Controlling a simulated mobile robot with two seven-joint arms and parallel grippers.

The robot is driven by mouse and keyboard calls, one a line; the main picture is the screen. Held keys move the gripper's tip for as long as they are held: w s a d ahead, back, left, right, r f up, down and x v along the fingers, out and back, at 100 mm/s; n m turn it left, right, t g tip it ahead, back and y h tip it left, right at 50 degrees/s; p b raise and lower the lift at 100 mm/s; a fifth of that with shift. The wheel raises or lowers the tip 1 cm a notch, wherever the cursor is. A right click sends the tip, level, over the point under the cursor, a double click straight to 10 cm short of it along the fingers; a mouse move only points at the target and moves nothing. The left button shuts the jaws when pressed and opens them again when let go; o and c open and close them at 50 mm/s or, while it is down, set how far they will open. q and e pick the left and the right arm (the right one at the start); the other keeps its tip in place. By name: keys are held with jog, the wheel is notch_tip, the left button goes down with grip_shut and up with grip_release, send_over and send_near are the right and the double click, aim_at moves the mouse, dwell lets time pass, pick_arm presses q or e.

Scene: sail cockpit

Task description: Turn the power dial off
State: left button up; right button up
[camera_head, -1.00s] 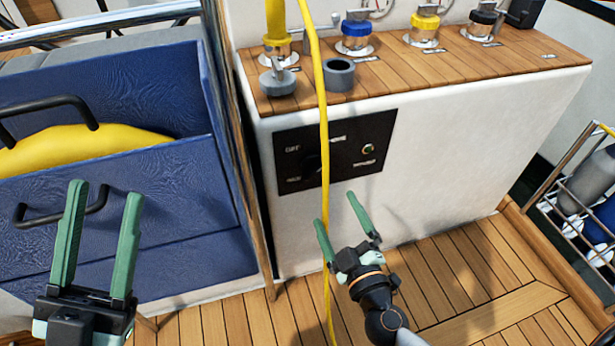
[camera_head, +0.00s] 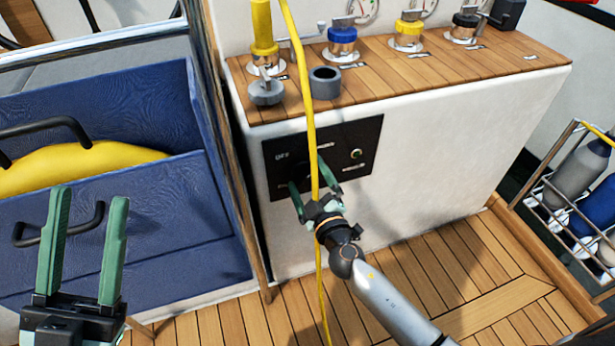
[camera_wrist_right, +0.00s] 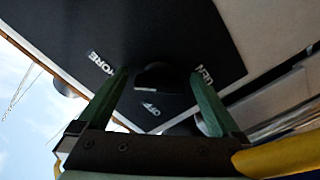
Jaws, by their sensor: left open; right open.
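The black power panel (camera_head: 372,143) is on the white cabinet front, with an OFF label at its upper left. The black dial (camera_wrist_right: 155,76) shows dark in the right wrist view, among labels reading OFF, SHORE and one I cannot read fully. In the head view the dial is hard to make out behind the cord and fingers. My right gripper (camera_head: 308,174) is open in front of the panel's lower left. In its wrist view its fingers (camera_wrist_right: 158,95) stand either side of the dial; contact cannot be told. My left gripper (camera_head: 88,210) is open and empty before the blue locker.
A yellow cord (camera_head: 308,110) hangs in front of the panel, close to my right gripper. Winches stand on the wooden cabinet top (camera_head: 450,78). A blue locker (camera_head: 165,225) is at left, and a wire rack with bottles (camera_head: 580,175) at right. The deck is clear.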

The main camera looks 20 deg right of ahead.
jog(key=shift+c, duration=0.2)
jog(key=c, duration=1.3)
jog(key=shift+o, duration=0.2)
